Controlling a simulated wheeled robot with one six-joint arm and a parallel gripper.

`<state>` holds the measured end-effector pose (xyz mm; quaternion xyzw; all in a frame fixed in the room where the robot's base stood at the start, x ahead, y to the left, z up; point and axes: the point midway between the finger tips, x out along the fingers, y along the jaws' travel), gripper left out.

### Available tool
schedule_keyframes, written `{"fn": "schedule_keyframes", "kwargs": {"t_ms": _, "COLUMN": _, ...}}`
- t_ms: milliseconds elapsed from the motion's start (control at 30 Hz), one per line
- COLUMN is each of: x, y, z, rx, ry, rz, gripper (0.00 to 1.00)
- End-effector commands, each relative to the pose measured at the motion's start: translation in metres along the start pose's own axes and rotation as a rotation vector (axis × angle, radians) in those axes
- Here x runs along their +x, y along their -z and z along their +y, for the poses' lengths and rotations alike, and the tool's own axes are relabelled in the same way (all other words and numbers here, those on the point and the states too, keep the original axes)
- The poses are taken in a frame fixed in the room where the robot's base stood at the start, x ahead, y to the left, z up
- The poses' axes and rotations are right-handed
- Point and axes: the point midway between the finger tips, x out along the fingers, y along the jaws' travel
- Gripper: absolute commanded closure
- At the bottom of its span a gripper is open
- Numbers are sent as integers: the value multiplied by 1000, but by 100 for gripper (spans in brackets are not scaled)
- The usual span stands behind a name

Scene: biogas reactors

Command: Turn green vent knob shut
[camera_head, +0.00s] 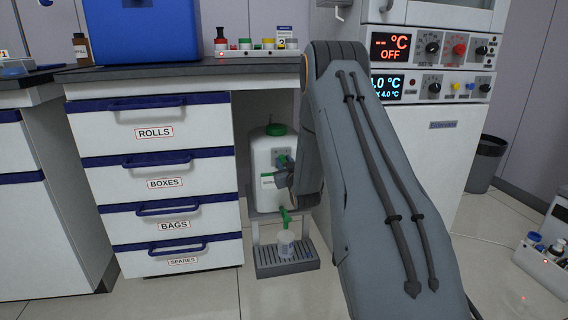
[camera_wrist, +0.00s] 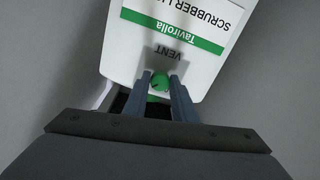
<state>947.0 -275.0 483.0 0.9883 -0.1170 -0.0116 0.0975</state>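The white scrubber tank (camera_head: 262,158) with a green cap (camera_head: 275,129) stands in the gap beside the drawers in the head view. In the wrist view its label panel (camera_wrist: 205,65) appears upside down, with a green "Tavirolla" band and the word VENT. The green vent knob (camera_wrist: 159,82) sits just below VENT, between the fingertips of my gripper (camera_wrist: 160,84). The fingers lie on both sides of the knob and fill the gap around it, so the gripper looks shut on it. In the head view my gripper (camera_head: 281,177) is at the tank's front, and it covers the knob.
A green tap (camera_head: 285,215) hangs below the tank, over a small white cup (camera_head: 285,243) on a drip tray (camera_head: 270,268). The drawer cabinet (camera_head: 218,228) stands close on the left. The counter (camera_head: 200,71) overhangs above. A control cabinet (camera_head: 425,165) stands right, behind my arm.

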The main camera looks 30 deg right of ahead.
Motion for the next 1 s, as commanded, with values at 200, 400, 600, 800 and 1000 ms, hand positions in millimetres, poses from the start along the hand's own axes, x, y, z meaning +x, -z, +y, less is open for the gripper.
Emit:
{"fn": "schedule_keyframes", "kwargs": {"t_ms": 200, "x": 0, "y": 0, "z": 0, "rx": -17, "ry": 1, "rz": -1, "gripper": 98}}
{"fn": "schedule_keyframes", "kwargs": {"t_ms": 400, "x": -1, "y": 1, "z": 0, "rx": -93, "ry": 2, "rz": -5, "gripper": 98}}
{"fn": "schedule_keyframes", "kwargs": {"t_ms": 600, "x": -1, "y": 2, "z": 1, "rx": -243, "ry": 3, "rz": -12, "gripper": 98}}
{"fn": "schedule_keyframes", "kwargs": {"t_ms": 800, "x": -1, "y": 2, "z": 1, "rx": -431, "ry": 5, "rz": -21, "gripper": 98}}
{"fn": "schedule_keyframes", "kwargs": {"t_ms": 1000, "x": -1, "y": 2, "z": 1, "rx": -621, "ry": 7, "rz": -29, "gripper": 98}}
